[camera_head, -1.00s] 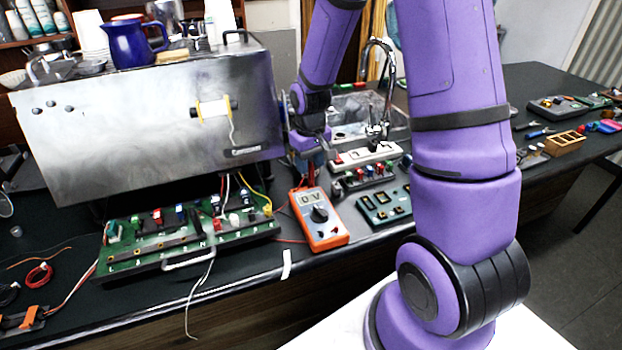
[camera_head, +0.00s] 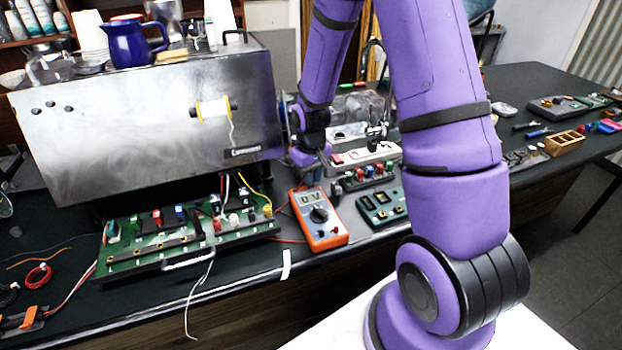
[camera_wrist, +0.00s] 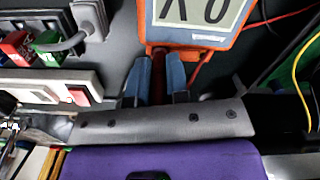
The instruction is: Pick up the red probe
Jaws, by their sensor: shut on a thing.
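My gripper (camera_wrist: 158,75) shows in the wrist view with its two blue-padded fingers close together at the near end of the orange multimeter (camera_wrist: 222,42). A narrow reddish strip between the fingers is the red probe (camera_wrist: 158,80), mostly hidden by them. In the head view my gripper (camera_head: 308,170) is just behind the multimeter (camera_head: 319,217), beside the brewer's right end. The probe cannot be made out there. The multimeter lies face up, its display reading about 0 V.
The steel brewer (camera_head: 150,125) stands at left behind the green circuit board (camera_head: 185,240). A white power strip (camera_head: 365,153), a row of coloured connectors (camera_head: 370,174) and a teal board (camera_head: 383,206) lie right of the multimeter. Red and yellow wires run nearby.

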